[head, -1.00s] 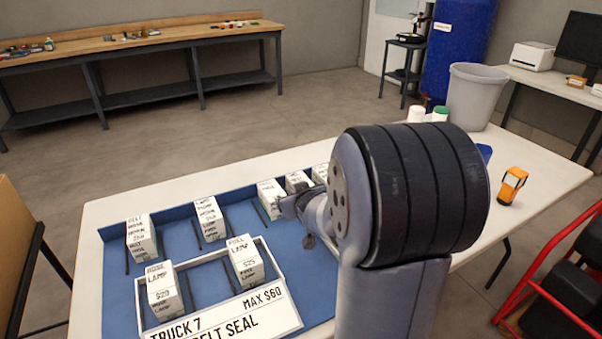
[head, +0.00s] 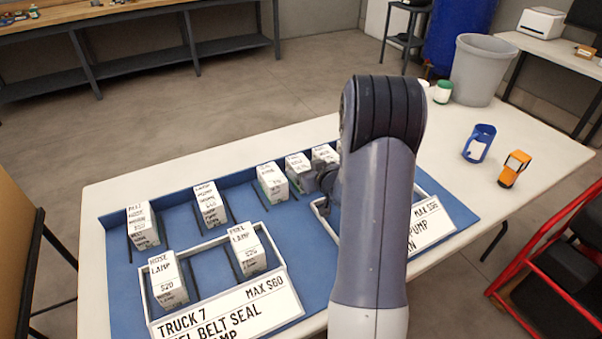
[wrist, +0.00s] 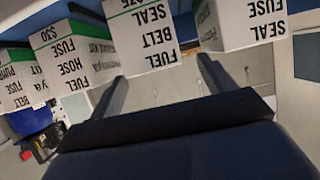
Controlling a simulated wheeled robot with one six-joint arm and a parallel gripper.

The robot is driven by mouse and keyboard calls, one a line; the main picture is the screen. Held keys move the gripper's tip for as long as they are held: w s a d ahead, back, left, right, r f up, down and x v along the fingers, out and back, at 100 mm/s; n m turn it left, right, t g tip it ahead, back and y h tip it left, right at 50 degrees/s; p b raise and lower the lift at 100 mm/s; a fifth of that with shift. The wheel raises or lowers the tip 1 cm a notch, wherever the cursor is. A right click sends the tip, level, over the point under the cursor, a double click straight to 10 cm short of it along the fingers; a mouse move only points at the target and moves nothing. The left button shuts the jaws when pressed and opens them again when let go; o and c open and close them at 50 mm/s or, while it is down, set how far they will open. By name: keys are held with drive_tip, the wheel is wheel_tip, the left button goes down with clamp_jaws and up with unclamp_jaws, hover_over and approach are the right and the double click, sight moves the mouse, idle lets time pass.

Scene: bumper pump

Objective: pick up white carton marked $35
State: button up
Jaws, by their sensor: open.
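In the wrist view, which is upside down, a white carton with a green band (wrist: 145,38) reads FUEL BELT SEAL. Its price is cut off at the top edge and seems to end in 5, perhaps $35. My gripper (wrist: 165,82) is open and empty, its two fingers pointing toward the cartons, with this carton ahead and toward the left finger. In the head view my gripper (head: 326,180) is beside the back-row cartons, partly hidden by my arm. I cannot tell which carton there is the $35 one.
The blue tray (head: 215,262) holds several more cartons, thin dividers and a TRUCK 7 box (head: 228,308). A blue cup (head: 479,143) and orange device (head: 513,168) stand right.

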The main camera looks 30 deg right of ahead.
sight(302, 165)
drive_tip(key=x, duration=0.5)
drive_tip(key=shift+d, duration=0.1)
drive_tip(key=shift+c, duration=0.2)
drive_tip(key=c, duration=1.2)
